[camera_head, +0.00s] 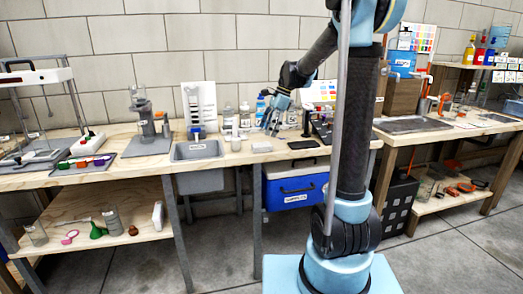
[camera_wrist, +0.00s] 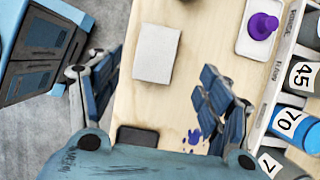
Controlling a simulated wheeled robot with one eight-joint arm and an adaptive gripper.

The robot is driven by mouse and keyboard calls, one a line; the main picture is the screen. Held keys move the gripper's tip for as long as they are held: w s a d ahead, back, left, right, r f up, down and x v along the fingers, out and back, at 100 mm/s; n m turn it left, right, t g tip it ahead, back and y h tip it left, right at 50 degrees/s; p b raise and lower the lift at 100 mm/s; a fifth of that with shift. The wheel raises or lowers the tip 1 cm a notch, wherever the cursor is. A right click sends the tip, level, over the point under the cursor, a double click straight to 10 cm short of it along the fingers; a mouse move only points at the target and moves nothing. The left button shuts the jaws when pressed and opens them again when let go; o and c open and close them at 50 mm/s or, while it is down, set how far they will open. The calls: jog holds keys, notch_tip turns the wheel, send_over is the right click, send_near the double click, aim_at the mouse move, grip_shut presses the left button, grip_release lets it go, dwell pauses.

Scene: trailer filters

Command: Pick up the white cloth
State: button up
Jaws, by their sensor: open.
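The white cloth (camera_wrist: 157,53) is a small, flat, pale square lying on the wooden bench in the wrist view. It also shows in the head view as a pale patch (camera_head: 262,147) between the sink and a dark flat object. My gripper (camera_wrist: 159,80) is open and empty, with one blue-padded finger left of the cloth and the other to its right, both lower in the picture. In the head view my gripper (camera_head: 273,124) is above the bench, behind the cloth. Its exact height over the bench is hard to tell.
A dark flat object (camera_wrist: 138,135) lies near my gripper's base. A purple knobbed item (camera_wrist: 262,26) sits on a white tray. Labelled bottles (camera_wrist: 288,122) stand in a rack at right. A grey sink (camera_head: 197,150) and a blue cooler (camera_head: 296,190) are nearby.

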aim_at(262, 145)
jog(key=shift+x, duration=3.4)
jog(key=shift+s, duration=0.2)
jog(key=c, duration=1)
